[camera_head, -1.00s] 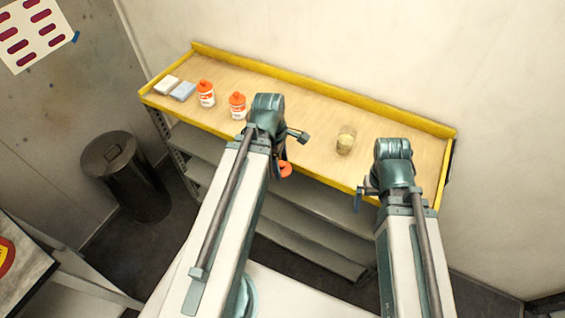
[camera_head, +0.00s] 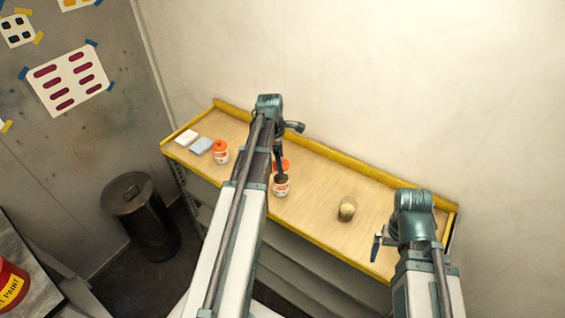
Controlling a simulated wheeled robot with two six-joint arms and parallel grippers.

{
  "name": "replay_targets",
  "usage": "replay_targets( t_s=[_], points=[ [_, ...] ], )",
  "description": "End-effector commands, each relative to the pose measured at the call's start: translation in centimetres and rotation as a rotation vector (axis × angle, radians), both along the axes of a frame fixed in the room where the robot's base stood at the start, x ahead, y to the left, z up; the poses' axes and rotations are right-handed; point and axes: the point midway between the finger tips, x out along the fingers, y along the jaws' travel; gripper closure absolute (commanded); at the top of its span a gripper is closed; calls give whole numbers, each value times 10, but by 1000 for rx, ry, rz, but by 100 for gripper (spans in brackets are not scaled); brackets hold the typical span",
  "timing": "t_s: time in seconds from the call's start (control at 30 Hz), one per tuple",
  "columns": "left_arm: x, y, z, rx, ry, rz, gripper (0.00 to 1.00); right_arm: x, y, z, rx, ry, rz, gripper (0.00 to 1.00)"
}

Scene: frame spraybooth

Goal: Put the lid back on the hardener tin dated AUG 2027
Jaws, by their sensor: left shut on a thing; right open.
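A white tin (camera_head: 281,188) with an orange and dark label stands on the shelf in the middle, its top dark and apparently open. My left gripper (camera_head: 281,172) is shut on an orange lid (camera_head: 285,164), just above and behind this tin in the picture. The gripper partly covers the lid, and I cannot tell whether lid and tin touch. Another white tin (camera_head: 220,153) with an orange lid on it stands further left. The dates are too small to read. My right gripper (camera_head: 376,248) is open and empty at the shelf's front right edge.
The wooden shelf top (camera_head: 315,205) has a raised yellow rim. A jar with yellowish content (camera_head: 347,209) stands right of the open tin. My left arm hides part of the shelf.

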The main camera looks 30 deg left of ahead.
Motion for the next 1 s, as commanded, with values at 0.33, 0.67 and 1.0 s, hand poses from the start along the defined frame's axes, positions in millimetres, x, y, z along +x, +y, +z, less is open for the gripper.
replay_targets(
  t_s=[0.33,0.67,1.0],
  points=[
    [0,0,-15,0,0,-1,78,0,0,-16,0,-1,-1,0],
    [0,-1,-46,0,0,-1,78,0,0,-46,1,-2,-4,0],
    [0,-1,-65,0,0,-1,78,1,0,-65,0,-2,-2,0]
  ],
)
